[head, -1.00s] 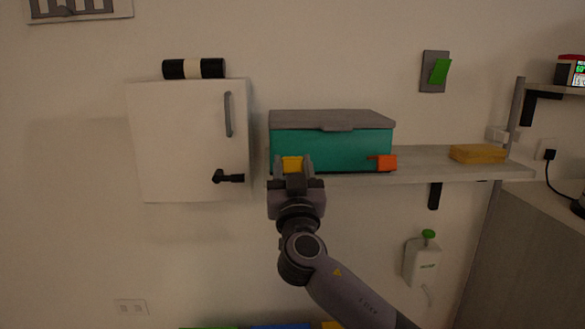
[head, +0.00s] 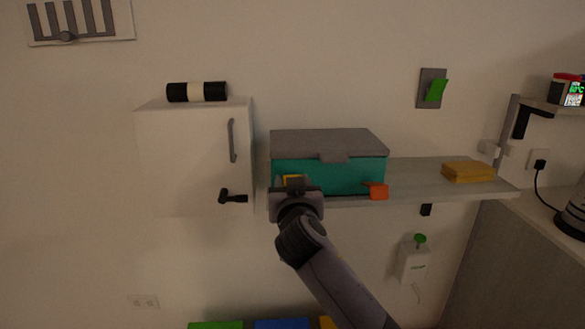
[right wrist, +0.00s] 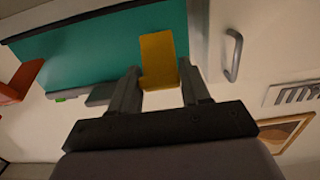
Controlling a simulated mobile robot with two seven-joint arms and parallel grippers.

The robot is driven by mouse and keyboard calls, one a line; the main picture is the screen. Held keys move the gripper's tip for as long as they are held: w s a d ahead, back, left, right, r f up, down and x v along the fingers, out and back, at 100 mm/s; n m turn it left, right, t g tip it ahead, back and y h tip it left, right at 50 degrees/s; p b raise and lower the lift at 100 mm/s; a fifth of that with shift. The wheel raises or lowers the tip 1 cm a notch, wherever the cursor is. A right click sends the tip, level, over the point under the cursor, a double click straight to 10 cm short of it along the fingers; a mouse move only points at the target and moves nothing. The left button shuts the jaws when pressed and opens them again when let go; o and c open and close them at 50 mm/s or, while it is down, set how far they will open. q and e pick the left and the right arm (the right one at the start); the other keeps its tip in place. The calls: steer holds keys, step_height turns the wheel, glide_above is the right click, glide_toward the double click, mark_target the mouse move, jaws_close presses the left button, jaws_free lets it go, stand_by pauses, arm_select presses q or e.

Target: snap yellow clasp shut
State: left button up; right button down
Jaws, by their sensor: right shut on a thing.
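The teal box (head: 345,174) with a grey lid sits on the wall shelf, and the lid is down. The yellow clasp (head: 293,180) is at the left of its front face, partly hidden behind my right gripper (head: 296,183). In the right wrist view the yellow clasp (right wrist: 158,58) stands out against the teal face, its lower end between the fingertips of my right gripper (right wrist: 161,85). The gripper is shut on it. An orange clasp (head: 378,191) sticks out at the box's front right. My left gripper is in neither view.
A white cabinet (head: 190,150) with a grey handle hangs close to the left of the box. The grey shelf (head: 420,178) carries a yellow block (head: 468,172) at the right. Bare shelf lies between box and block.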

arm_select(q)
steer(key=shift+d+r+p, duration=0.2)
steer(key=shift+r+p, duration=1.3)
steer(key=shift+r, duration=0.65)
arm_select(e)
steer(key=shift+w+r+g, duration=0.35)
steer(key=shift+r+g, duration=0.15)
steer(key=shift+g, duration=0.6)
steer(key=c, duration=0.6)
jaws_free()
steer(key=shift+s, duration=0.1)
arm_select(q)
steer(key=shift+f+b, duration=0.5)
arm_select(e)
steer(key=v, duration=0.7)
steer(key=shift+c, duration=0.3)
